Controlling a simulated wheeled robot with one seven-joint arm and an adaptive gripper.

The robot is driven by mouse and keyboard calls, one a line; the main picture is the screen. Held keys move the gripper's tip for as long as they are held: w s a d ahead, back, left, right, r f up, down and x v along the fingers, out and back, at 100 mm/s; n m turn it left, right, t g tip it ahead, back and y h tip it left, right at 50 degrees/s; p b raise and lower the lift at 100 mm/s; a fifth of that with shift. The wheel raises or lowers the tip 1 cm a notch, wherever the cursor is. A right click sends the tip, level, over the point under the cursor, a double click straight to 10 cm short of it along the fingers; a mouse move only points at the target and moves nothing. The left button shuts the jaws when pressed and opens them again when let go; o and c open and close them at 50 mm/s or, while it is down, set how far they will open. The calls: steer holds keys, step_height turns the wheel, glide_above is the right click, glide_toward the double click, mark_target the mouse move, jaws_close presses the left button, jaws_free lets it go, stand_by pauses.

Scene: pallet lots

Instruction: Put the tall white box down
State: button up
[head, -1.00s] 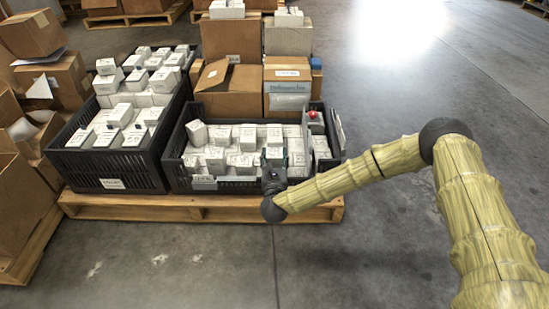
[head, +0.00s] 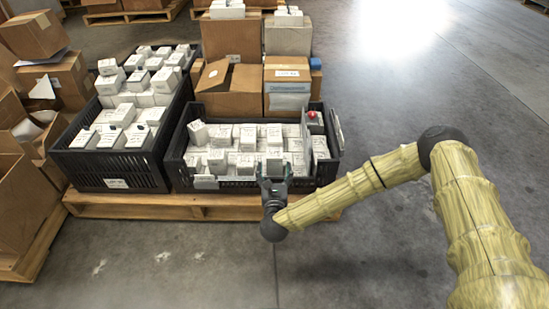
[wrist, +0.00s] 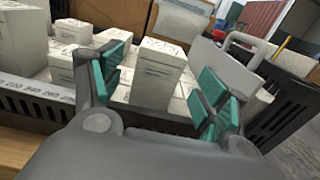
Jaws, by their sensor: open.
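A tall white box (wrist: 158,70) stands upright among other white boxes in the black crate (wrist: 165,123). In the wrist view it shows between the teal-padded fingers of my gripper (wrist: 158,92), with a gap on each side. In the head view my gripper (head: 273,176) is open at the front wall of the crate (head: 235,183), and the tall white box (head: 274,166) shows just past the fingertips. Its lower part is hidden by the gripper and the crate wall.
A second black crate (head: 105,171) full of white boxes stands to the left on the same wooden pallet (head: 160,206). Brown cartons (head: 229,98) are stacked behind. A grey panel (head: 306,140) stands at the crate's right end.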

steer(key=s+p, duration=0.1)
steer(key=s, duration=0.4)
steer(key=shift+s, duration=0.2)
